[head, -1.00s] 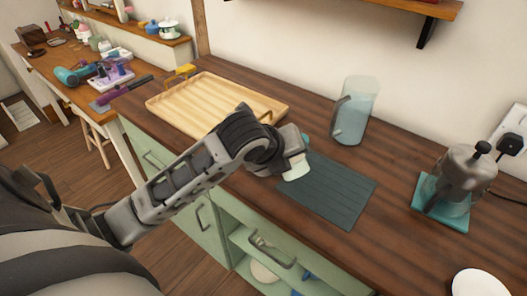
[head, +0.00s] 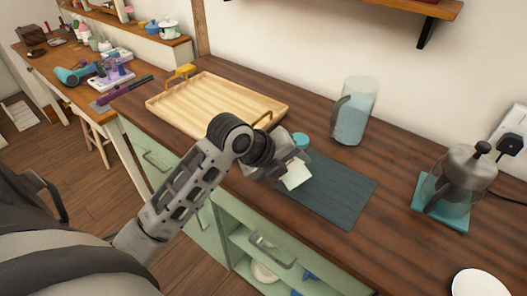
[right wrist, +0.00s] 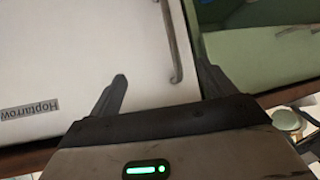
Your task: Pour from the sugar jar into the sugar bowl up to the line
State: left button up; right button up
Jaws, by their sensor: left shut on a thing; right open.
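My left gripper (head: 290,165) is over the near left part of the dark ribbed mat in the head view. It is shut on a pale cream object (head: 296,177), which I take to be the sugar jar; it is tilted and partly covered by the fingers. A small round teal thing (head: 301,140) shows just behind the gripper; I cannot tell whether it is the sugar bowl or a lid. No fill line or sugar can be made out. My right gripper (right wrist: 165,88) is open and empty in the right wrist view.
The dark mat (head: 340,195) lies on the wooden counter. A wooden tray (head: 215,100) is behind left, a water pitcher (head: 355,112) behind, a coffee press (head: 460,180) at right. A white fridge-like front (right wrist: 60,60) with a handle faces my right gripper.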

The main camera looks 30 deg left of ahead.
pick_arm(q)
jog(key=shift+r+h, duration=0.4)
jog(key=shift+w+a+r+n+h, duration=0.1)
jog(key=shift+a+r+n+h, duration=0.1)
jog(key=shift+a+n+h, duration=0.1)
jog(key=shift+w+a+r+g+h, duration=0.15)
jog(key=shift+a+r+g+h, duration=0.2)
jog(key=shift+h, duration=0.15)
dwell(1.0)
jog(key=shift+a+r+n+h, duration=0.1)
jog(key=shift+r+n+h, duration=0.35)
jog(key=shift+n+h, duration=0.2)
dwell(1.0)
jog(key=shift+a+f+g+h, duration=0.1)
jog(key=shift+f+g+h, duration=0.05)
jog(key=shift+g+h, duration=0.1)
dwell(0.3)
